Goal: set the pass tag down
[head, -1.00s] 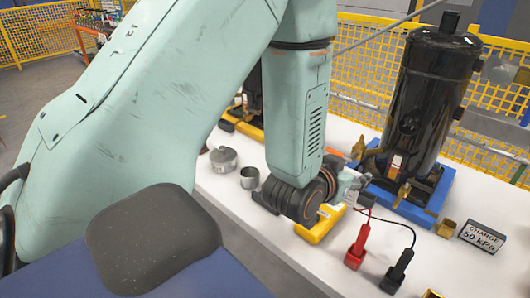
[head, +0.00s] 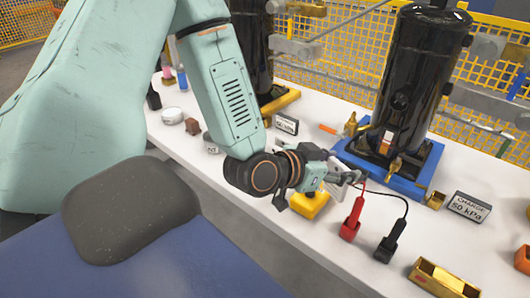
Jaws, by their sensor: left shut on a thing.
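My left gripper (head: 352,178) reaches in from the upper left, over the white table (head: 395,205). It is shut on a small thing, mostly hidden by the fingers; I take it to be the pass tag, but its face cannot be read. Below the wrist, a yellow device (head: 309,205) is partly hidden. A black compressor (head: 421,85) stands upright on a blue pallet (head: 428,182), right of and behind the gripper. My right gripper is not in view.
A sign reading "CHARGE 50 kPa" (head: 468,207) and a brass tray (head: 443,278) are further right. Small items line the table's left part.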

